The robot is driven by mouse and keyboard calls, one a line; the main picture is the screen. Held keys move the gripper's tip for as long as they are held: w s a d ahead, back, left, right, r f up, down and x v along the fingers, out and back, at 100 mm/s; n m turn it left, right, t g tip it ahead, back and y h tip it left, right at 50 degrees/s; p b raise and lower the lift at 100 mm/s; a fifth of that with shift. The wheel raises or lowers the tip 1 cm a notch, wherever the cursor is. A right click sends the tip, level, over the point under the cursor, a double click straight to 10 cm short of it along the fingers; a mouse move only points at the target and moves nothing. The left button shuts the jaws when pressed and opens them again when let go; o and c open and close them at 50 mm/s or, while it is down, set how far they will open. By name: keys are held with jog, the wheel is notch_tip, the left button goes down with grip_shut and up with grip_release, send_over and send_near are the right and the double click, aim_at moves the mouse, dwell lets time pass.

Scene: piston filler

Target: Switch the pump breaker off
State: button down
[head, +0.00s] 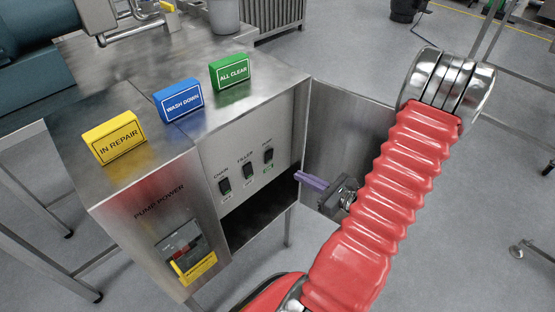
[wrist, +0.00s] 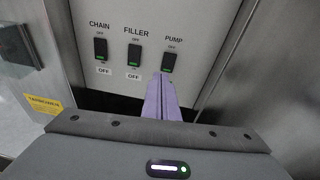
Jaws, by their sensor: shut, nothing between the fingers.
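The pump breaker (head: 268,154) is the rightmost of three black rocker switches on the grey panel inside the open cabinet. A small green tag is below it in the head view; its lettering is too small to read surely. In the wrist view the pump breaker (wrist: 169,62) shows a green strip at its lower end, under the word PUMP. My gripper (head: 299,176) is shut and empty, its purple fingers pointing at the panel from the right. In the wrist view my gripper's tips (wrist: 161,77) appear just below and left of the pump breaker, hiding its tag; contact cannot be told.
The chain breaker (wrist: 100,49) and filler breaker (wrist: 134,55) stand left of the pump breaker, with OFF tags below. The open door (head: 345,130) is at the right, close to my gripper. Yellow (head: 114,138), blue (head: 179,100) and green (head: 230,72) signs stand on top.

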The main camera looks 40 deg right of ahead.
jog(key=shift+s+d+f+m+h, duration=0.4)
jog(key=shift+s+d+f+m, duration=0.1)
jog(key=shift+d, duration=0.2)
jog(key=shift+w, duration=0.15)
send_near(270, 154)
jog(key=w, duration=0.1)
jog(key=w+f, duration=0.1)
jog(key=w, duration=0.2)
jog(key=shift+w+a+f, duration=0.1)
jog(key=shift+a+f, duration=0.1)
jog(key=shift+f, duration=0.15)
jog(key=shift+w+r, duration=0.1)
jog(key=shift+w, duration=0.8)
jog(key=shift+w, duration=0.1)
jog(key=shift+w+r, duration=0.2)
jog(key=shift+w, duration=0.1)
jog(key=shift+s, duration=0.25)
